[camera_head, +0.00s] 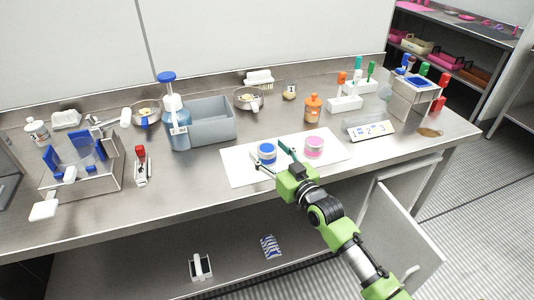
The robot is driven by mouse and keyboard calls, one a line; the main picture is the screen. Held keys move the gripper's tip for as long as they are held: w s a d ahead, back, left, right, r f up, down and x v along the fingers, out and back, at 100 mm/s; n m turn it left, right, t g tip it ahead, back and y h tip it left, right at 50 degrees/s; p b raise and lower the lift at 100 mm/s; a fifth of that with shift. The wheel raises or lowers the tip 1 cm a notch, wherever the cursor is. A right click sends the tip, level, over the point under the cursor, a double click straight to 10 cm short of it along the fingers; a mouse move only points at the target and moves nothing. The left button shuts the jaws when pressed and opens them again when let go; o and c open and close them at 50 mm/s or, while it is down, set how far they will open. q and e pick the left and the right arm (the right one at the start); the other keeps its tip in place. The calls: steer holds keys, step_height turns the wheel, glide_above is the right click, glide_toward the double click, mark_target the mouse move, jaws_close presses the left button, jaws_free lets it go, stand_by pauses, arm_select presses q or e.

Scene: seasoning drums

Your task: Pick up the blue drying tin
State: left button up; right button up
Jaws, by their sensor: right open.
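The blue drying tin (267,153) is a small round tin with a blue top and a pale side. It stands upright on a white mat (239,170) on the steel table. My right gripper (271,153) reaches in from the lower right. Its fingers are spread open, with one to the left and in front of the blue tin and one to its right. I cannot tell whether either finger touches the tin. A pink tin (314,147) stands on the same mat, right of the gripper. My left gripper is not in view.
A grey bin (213,121) and a blue pump bottle (177,128) stand behind the mat to the left. An orange bottle (313,107) and a numbered card (371,131) are behind to the right. The table front left of the mat is clear.

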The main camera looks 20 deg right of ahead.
steer(key=shift+x, duration=1.15)
steer(key=shift+s, duration=0.1)
steer(key=c, duration=1.3)
steer(key=shift+o, duration=0.2)
